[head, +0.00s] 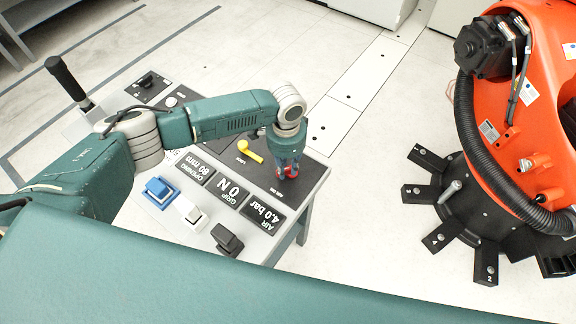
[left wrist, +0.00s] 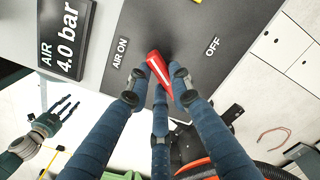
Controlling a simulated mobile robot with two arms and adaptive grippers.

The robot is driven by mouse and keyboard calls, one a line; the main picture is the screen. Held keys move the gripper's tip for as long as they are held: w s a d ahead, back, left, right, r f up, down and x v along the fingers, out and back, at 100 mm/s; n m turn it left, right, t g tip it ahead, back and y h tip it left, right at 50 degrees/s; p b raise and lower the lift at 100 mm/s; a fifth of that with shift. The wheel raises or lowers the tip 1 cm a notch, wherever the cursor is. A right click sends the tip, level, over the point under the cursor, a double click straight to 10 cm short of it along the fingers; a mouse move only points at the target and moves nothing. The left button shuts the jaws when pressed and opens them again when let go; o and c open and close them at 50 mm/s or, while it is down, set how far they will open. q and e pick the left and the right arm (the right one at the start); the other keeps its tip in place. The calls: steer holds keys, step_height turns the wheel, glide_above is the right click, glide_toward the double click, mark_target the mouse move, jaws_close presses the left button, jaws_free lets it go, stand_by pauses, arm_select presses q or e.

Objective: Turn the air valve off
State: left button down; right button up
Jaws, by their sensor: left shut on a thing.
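The red air valve handle (left wrist: 158,70) is on a dark panel, between the AIR ON label (left wrist: 120,52) and the OFF label (left wrist: 212,47). Its upper end tilts toward the AIR ON side. My left gripper (left wrist: 160,80) is shut on the handle, its blue fingers on either side of it. In the head view my left gripper (head: 287,165) points down at the panel's corner and mostly hides the handle. My right gripper (left wrist: 55,115) shows at the left of the left wrist view, fingers spread and empty. The air display (head: 262,214) reads 4.0 bar.
A yellow lever (head: 250,151) is on the same panel, close to my left gripper. Blue, white and black switches (head: 160,190) sit along the table's near side. An orange robot (head: 530,110) with a black tool ring stands at right. Open floor lies between.

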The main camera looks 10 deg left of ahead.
arm_select(q)
steer(key=m, duration=0.2)
steer(key=shift+w+a+m, duration=0.15)
steer(key=shift+w+m, duration=0.05)
steer(key=shift+m, duration=0.2)
steer(key=m, duration=0.2)
steer(key=shift+w+a+m, duration=0.15)
steer(key=shift+w+m, duration=0.1)
steer(key=shift+m, duration=0.15)
steer(key=m, duration=0.2)
steer(key=w+m, duration=0.1)
steer(key=m, duration=0.2)
steer(key=shift+r, duration=0.1)
steer(key=shift+m, duration=0.4)
steer(key=c, duration=1.5)
jaws_free()
steer(key=shift+c, duration=0.2)
step_height(320, 180, up, 12)
